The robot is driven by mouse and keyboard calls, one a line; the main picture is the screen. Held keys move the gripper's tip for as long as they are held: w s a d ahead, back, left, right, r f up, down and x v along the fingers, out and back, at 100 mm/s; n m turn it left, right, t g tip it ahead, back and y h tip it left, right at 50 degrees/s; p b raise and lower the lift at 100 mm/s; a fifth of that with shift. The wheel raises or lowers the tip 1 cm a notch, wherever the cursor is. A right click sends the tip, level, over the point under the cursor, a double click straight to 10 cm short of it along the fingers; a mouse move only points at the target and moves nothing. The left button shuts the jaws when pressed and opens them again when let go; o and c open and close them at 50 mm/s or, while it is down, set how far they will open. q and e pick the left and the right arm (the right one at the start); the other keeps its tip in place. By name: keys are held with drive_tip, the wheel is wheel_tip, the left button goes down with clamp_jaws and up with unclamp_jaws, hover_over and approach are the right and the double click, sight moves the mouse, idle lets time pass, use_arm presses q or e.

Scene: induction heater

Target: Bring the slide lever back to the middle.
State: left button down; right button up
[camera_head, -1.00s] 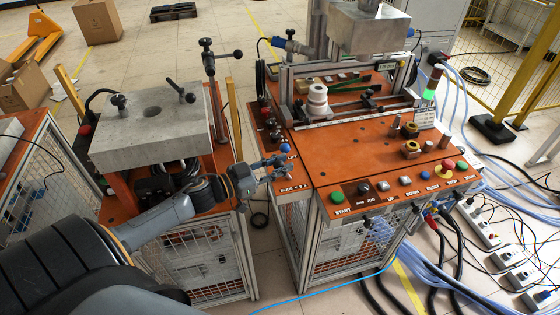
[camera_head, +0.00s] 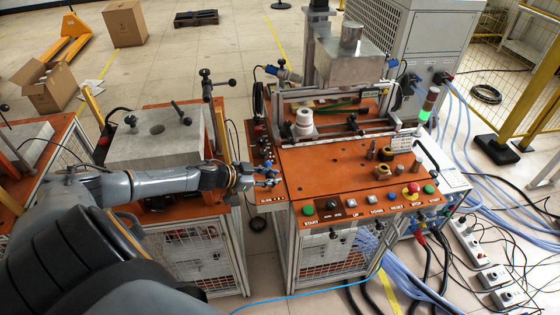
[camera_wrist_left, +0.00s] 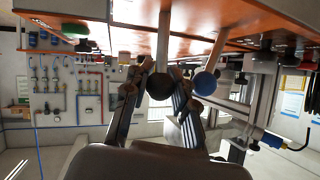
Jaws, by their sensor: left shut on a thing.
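My left gripper (camera_head: 268,175) is at the left front corner of the orange machine table, over the strip with the SLIDE label. In the left wrist view two levers show, with rods running to the orange panel. The lever with a black ball knob (camera_wrist_left: 160,86) is between the fingers of my left gripper (camera_wrist_left: 160,72), which close around it near the knob. The lever with a blue ball knob (camera_wrist_left: 205,83) is outside the fingers, just right of them. I cannot read which lever the SLIDE label belongs to. My right gripper is not in view.
The machine's orange table (camera_head: 335,172) has a front row of buttons, including a green start button (camera_head: 308,209) and a red emergency stop (camera_head: 412,188). A grey block (camera_head: 155,140) on a stand is left of the gripper. Cables lie on the floor at the right.

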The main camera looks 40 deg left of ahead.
use_arm(q)
drive_tip(key=shift+w+r, duration=0.15)
drive_tip(key=shift+a, duration=0.1)
drive_tip(key=c, duration=1.1)
unclamp_jaws()
drive_tip(key=shift+o, duration=0.2)
drive_tip(key=shift+s, duration=0.2)
drive_tip(key=shift+s+a, duration=0.1)
drive_tip(key=shift+s, duration=0.2)
drive_tip(key=v, duration=0.4)
drive_tip(key=shift+r+v, duration=0.2)
drive_tip(key=shift+v, duration=1.5)
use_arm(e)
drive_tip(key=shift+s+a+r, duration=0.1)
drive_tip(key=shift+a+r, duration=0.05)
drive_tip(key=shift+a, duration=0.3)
use_arm(q)
drive_tip(key=shift+w, duration=0.1)
